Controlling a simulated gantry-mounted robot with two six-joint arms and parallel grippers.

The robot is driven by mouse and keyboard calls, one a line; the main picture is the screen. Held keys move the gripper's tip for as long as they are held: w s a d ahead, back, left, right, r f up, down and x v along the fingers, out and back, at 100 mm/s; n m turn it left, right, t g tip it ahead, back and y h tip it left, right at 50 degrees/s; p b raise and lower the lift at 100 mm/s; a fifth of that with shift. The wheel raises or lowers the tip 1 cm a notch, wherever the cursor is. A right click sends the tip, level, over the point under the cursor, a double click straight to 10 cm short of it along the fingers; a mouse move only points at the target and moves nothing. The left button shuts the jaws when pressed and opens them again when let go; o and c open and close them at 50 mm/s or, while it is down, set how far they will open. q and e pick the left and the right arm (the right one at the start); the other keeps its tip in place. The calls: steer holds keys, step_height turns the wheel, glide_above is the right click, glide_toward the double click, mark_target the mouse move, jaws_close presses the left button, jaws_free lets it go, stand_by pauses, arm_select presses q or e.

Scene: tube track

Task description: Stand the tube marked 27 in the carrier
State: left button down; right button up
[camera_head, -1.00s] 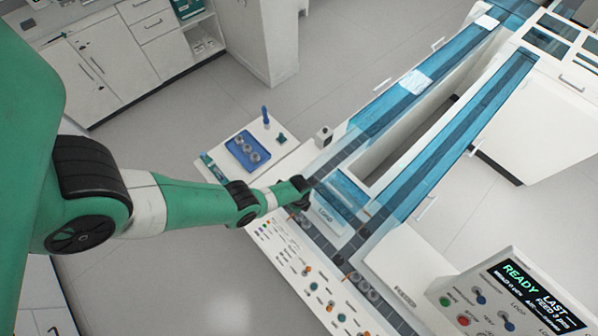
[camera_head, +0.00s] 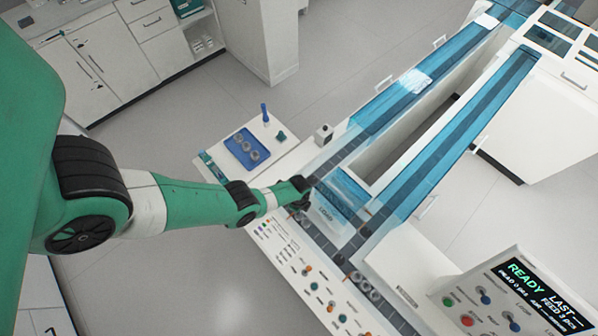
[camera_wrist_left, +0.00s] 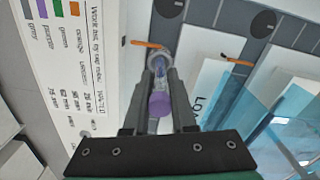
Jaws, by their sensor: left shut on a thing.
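My left gripper (camera_wrist_left: 160,95) is shut on a tube with a purple cap (camera_wrist_left: 160,104). The cap points towards the wrist camera, and the clear lower part lies between the fingers. No number can be read on the tube. A pale ring (camera_wrist_left: 158,60) shows around the tube's far end; I cannot tell whether it is a carrier or whether the tube sits in it. In the head view the left gripper (camera_head: 302,204) is low over the track near the LOAD plate, and the tube is hidden there. Several round grey carriers (camera_head: 364,286) stand farther down the track. My right gripper is not in view.
An orange bar (camera_wrist_left: 149,43) crosses beside the tube's far end. A printed chart (camera_wrist_left: 85,60) lies left of the track. Blue clear covers (camera_head: 345,190) stand right of the gripper. A blue tray (camera_head: 246,149) sits behind it, and a control console (camera_head: 515,295) stands at right.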

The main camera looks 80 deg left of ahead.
arm_select(q)
steer(key=shift+f, duration=0.15)
steer(key=shift+f+b, duration=0.35)
steer(key=shift+b, duration=0.15)
steer(key=c, duration=0.7)
jaws_free()
steer(key=shift+o, duration=0.2)
steer(key=shift+r, duration=0.1)
step_height(320, 180, up, 12)
steer(key=p, duration=1.2)
steer(key=shift+f, duration=0.2)
